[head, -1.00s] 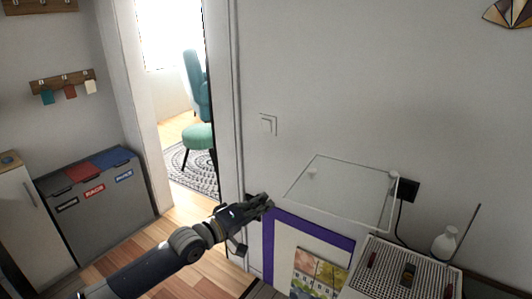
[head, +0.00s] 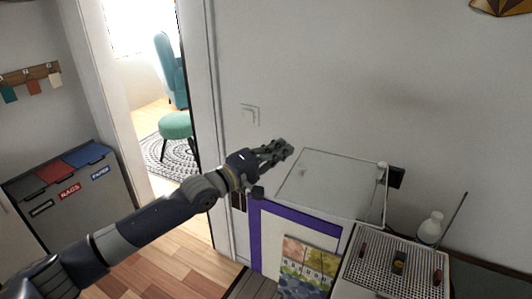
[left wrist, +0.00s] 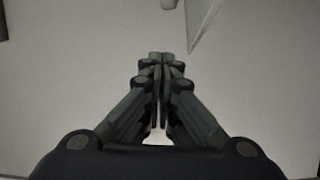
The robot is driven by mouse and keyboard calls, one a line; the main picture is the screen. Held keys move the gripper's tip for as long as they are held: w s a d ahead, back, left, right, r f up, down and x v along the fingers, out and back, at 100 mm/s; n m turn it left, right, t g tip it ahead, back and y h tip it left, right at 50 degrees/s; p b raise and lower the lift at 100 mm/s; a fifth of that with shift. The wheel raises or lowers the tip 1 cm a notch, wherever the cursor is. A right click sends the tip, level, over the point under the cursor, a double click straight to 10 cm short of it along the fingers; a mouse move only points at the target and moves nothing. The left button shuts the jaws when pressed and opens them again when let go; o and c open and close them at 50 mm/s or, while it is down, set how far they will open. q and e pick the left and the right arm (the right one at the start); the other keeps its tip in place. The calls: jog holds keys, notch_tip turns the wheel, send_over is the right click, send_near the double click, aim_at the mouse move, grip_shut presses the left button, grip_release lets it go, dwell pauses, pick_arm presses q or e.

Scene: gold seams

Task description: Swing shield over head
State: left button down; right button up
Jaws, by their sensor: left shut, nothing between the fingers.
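The shield looks like a clear, thin-edged panel (head: 330,182), raised against the wall above a purple-framed board. A small light knob shows at its upper right corner. My left gripper (head: 286,149) is at the panel's upper left corner in the head view; whether it touches the panel cannot be told. In the left wrist view the left gripper (left wrist: 159,58) has its fingers together with nothing between them, and a corner of the clear panel (left wrist: 200,22) shows just beyond and to the right of the fingertips. My right gripper is not in view.
A perforated tray (head: 356,277) with small tools lies below the panel. A white bottle (head: 430,228) and a dark wall socket (head: 396,177) are to its right. A purple-framed board (head: 254,240) stands below. A doorway opens at left, beside a grey sorting bin (head: 88,205).

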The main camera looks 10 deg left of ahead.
pick_arm(q)
jog(key=s, duration=0.1)
jog(key=s+d+p, duration=0.1)
jog(key=s+p, duration=0.1)
jog(key=shift+s+d+f, duration=0.3)
jog(key=shift+f, duration=0.1)
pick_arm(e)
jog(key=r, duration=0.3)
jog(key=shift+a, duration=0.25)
pick_arm(q)
jog(key=shift+d+p, duration=0.1)
jog(key=shift+p, duration=0.25)
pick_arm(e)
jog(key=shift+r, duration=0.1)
